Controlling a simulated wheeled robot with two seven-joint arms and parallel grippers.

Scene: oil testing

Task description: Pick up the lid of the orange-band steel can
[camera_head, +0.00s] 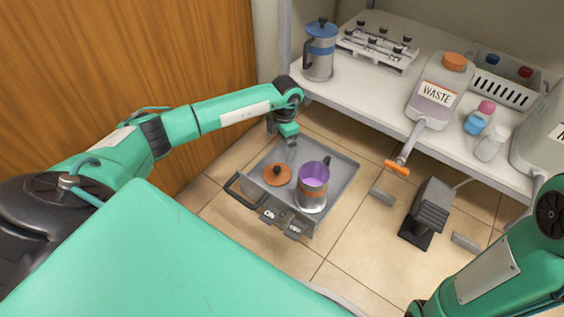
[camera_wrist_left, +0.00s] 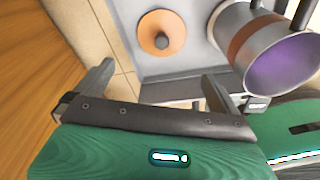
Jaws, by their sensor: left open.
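The orange-band steel can (camera_head: 312,198) stands open on a grey tray (camera_head: 343,170) on the floor, with purple inside. It also shows in the left wrist view (camera_wrist_left: 243,32). Its orange lid (camera_head: 277,174) with a dark knob lies flat on the tray to the left of the can; it also shows in the left wrist view (camera_wrist_left: 154,41). My left gripper (camera_head: 290,139) is above the far edge of the tray, apart from the lid. In the left wrist view the left gripper (camera_wrist_left: 158,88) is open and empty. My right gripper is outside the view; only my right arm shows.
A blue-lidded steel can (camera_head: 320,52), a vial rack (camera_head: 378,47) and a waste bottle (camera_head: 438,95) stand on the white bench. A hose with an orange end (camera_head: 397,167) hangs over its edge. A dark pedal-like device (camera_head: 427,208) is on the floor right of the tray.

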